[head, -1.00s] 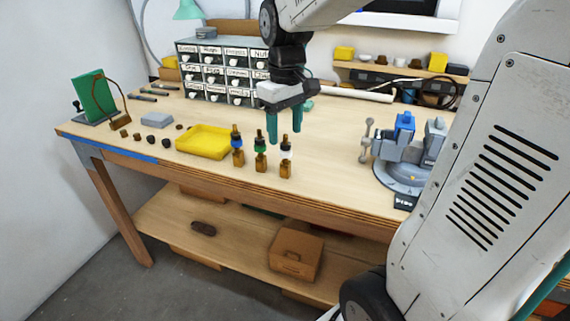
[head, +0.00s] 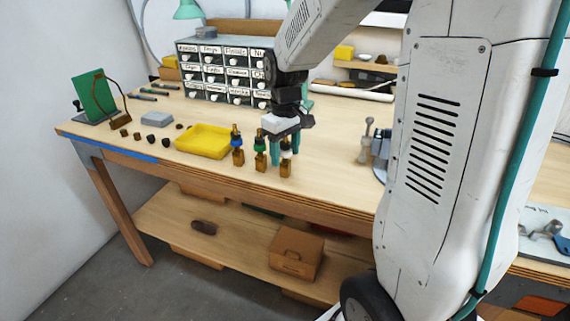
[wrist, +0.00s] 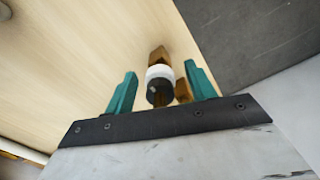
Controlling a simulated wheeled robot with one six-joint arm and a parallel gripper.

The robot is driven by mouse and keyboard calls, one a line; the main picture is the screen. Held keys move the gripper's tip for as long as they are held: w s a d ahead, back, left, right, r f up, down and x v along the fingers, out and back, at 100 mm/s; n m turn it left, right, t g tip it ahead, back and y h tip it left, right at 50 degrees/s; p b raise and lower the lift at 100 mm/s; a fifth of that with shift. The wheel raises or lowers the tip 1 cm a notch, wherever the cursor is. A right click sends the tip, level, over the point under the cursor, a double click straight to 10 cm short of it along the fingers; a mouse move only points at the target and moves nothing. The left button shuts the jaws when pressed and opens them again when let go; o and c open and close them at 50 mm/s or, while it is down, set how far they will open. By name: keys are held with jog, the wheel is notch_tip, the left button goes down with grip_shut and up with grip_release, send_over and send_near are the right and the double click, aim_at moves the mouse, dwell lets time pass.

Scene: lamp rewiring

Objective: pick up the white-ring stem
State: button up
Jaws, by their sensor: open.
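The white-ring stem (head: 285,170) stands upright near the front edge of the bench, the rightmost of a row of three. In the wrist view, its white ring (wrist: 160,72) and dark top show between the two teal fingers, with a gap on each side. My gripper (head: 285,155) is open and lowered over this stem, its fingers beside the upper part, which they partly hide in the head view. The green-ring stem (head: 260,160) stands just to the left, close to a finger. The blue-ring stem (head: 237,156) is further left.
A yellow tray (head: 205,152) lies left of the stems. Small dark parts and a green board (head: 88,98) are further left. A labelled drawer cabinet (head: 215,75) stands at the back. A vise (head: 378,145) is at the right, partly hidden by my arm. Bare bench lies behind the stems.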

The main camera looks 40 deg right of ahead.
grip_shut()
jog(key=shift+r, duration=0.2)
